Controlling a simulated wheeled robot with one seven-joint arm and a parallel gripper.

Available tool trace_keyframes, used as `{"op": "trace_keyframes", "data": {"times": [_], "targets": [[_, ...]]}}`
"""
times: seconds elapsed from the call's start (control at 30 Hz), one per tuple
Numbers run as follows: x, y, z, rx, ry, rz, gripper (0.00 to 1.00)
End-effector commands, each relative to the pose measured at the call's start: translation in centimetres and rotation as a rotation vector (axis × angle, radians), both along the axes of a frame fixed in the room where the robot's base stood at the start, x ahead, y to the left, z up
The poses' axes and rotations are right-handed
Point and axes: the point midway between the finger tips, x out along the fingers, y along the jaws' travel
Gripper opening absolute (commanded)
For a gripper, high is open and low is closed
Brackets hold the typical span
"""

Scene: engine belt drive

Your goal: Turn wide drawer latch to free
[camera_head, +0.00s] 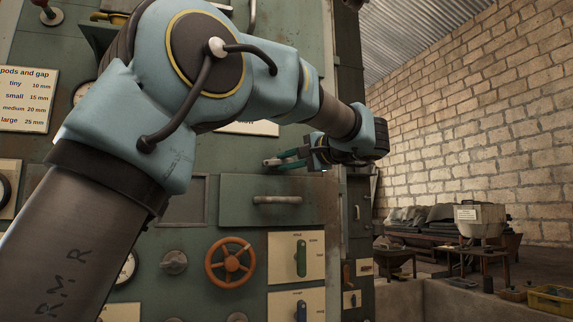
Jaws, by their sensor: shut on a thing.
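The wide drawer (237,190) is a green front panel with a pale bar handle (277,200), flush in the green cabinet face. Just above its upper edge is a teal lever, the drawer latch (284,161), with a pale end at left. It lies roughly level, slightly raised to the right. My gripper (309,154) reaches in from the right, shut on the latch near its right part. The jaws and wrist hide that part of the latch, and any marking around it is hidden.
My arm covers much of the cabinet's left and top. Right of the cabinet, a workshop area with a table (478,250) stands before a brick wall.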

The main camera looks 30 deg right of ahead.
Motion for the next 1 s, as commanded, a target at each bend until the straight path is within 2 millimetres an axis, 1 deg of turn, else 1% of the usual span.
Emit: {"op": "trace_keyframes", "data": {"times": [0.03, 0.3, 0.87, 0.9, 1.0], "targets": [[-0.07, -0.11, -0.25, 0.027, -0.003, -0.003, 0.00], [-0.04, -0.09, -0.30, 0.126, -0.015, -0.002, 0.00], [-0.03, -0.10, -0.31, 0.152, -0.018, -0.002, 0.00], [-0.03, -0.10, -0.31, 0.152, -0.018, -0.003, 0.25], [-0.02, -0.09, -0.31, 0.152, -0.018, -0.002, 0.36]]}}
